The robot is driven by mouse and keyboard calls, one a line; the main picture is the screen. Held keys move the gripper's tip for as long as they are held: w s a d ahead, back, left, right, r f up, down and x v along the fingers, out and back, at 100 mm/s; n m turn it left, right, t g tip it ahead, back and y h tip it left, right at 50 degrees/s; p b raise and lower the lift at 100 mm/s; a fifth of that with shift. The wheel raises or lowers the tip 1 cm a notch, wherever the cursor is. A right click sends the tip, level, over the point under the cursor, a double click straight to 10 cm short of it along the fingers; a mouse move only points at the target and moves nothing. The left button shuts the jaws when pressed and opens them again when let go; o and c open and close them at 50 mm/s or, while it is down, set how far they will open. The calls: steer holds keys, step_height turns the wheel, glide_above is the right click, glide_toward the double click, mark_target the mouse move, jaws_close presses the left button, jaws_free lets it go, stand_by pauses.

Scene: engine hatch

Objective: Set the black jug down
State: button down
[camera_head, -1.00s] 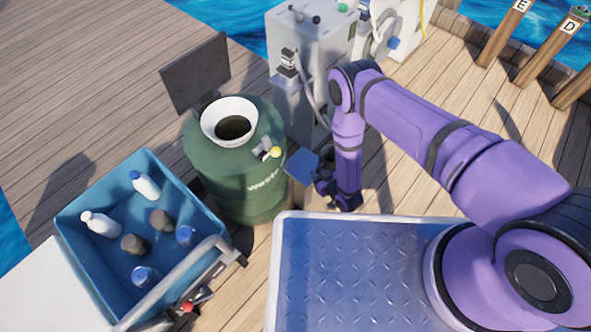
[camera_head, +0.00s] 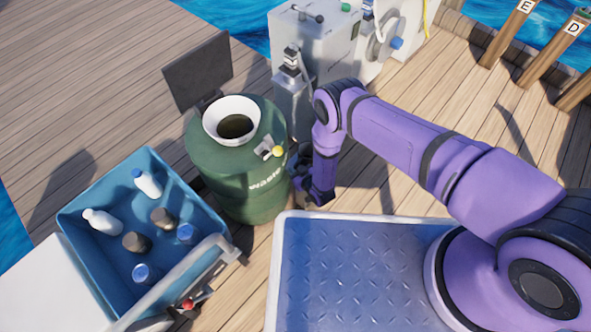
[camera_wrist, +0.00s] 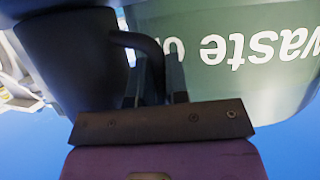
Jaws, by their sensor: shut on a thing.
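The black jug (camera_wrist: 70,62) fills the upper left of the wrist view, close to the camera, with its curved handle (camera_wrist: 135,42) toward the fingers. My gripper (camera_wrist: 160,80) is shut on the handle. In the head view my gripper (camera_head: 303,178) hangs just right of the green waste barrel, low beside its side. The jug cannot be told apart from the dark gripper parts there. Whether the jug's base touches anything is hidden.
The green waste barrel (camera_head: 245,178) with a white funnel (camera_head: 231,121) stands close on the left. A blue crate (camera_head: 100,262) holds several bottles. A grey machine (camera_head: 305,45) stands behind. Open wooden deck (camera_head: 400,175) lies to the right of my gripper.

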steer(key=shift+f, duration=0.1)
steer(key=c, duration=1.1)
jaws_free()
steer(key=shift+d, duration=0.1)
steer(key=v, duration=1.2)
steer(key=shift+w, duration=0.1)
